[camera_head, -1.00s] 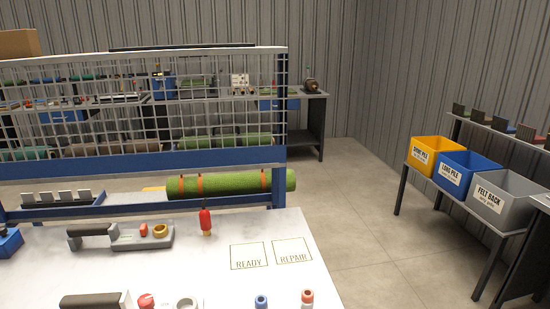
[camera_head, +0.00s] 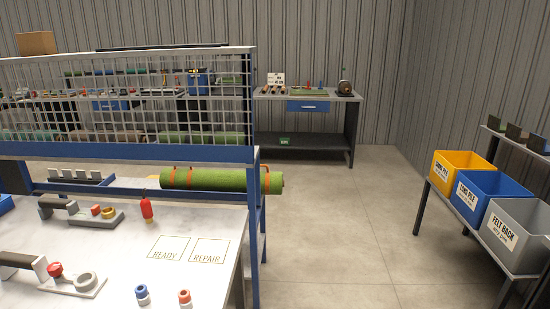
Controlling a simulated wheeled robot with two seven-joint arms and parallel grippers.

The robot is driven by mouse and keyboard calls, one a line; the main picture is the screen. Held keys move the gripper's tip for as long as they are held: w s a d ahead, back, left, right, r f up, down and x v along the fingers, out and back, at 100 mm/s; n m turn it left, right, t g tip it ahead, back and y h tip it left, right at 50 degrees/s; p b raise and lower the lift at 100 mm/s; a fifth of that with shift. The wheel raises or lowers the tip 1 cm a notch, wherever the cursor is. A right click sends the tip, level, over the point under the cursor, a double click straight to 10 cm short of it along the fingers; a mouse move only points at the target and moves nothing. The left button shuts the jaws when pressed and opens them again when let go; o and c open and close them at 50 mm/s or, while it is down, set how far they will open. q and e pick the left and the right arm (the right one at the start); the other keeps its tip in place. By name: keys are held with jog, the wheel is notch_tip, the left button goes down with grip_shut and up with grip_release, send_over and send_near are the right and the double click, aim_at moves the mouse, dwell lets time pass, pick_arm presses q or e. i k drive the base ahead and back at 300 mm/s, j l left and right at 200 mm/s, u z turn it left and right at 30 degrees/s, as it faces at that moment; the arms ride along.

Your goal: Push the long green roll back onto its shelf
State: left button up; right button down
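The long green roll (camera_head: 210,179) lies sideways with orange straps around it, behind the white worktable. It rests on a pale shelf (camera_head: 125,183) under the wire mesh panel. Its right end sticks out past the blue upright post (camera_head: 254,215) at the right of the rack. Neither of my grippers is in the view.
The white worktable (camera_head: 130,262) fills the lower left, with tools and READY and REPAIR squares. Yellow (camera_head: 458,168), blue (camera_head: 488,190) and grey (camera_head: 515,230) bins stand on a rack at right. The floor (camera_head: 345,235) between is clear. A bench (camera_head: 318,103) stands at the back.

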aim_at(273, 183)
jog(key=i+l+u, duration=0.1)
jog(key=l, duration=0.25)
jog(key=i+l+u, duration=0.1)
jog(key=l, duration=0.25)
jog(key=i+l+u, duration=0.1)
jog(key=l, duration=0.3)
jog(key=i+l+u, duration=0.1)
jog(key=l, duration=0.3)
jog(key=i+l+u, duration=0.4)
jog(key=i+l, duration=1.05)
jog(key=i, duration=0.2)
jog(key=i+l+u, duration=0.1)
jog(key=i+l, duration=0.15)
jog(key=i, duration=0.25)
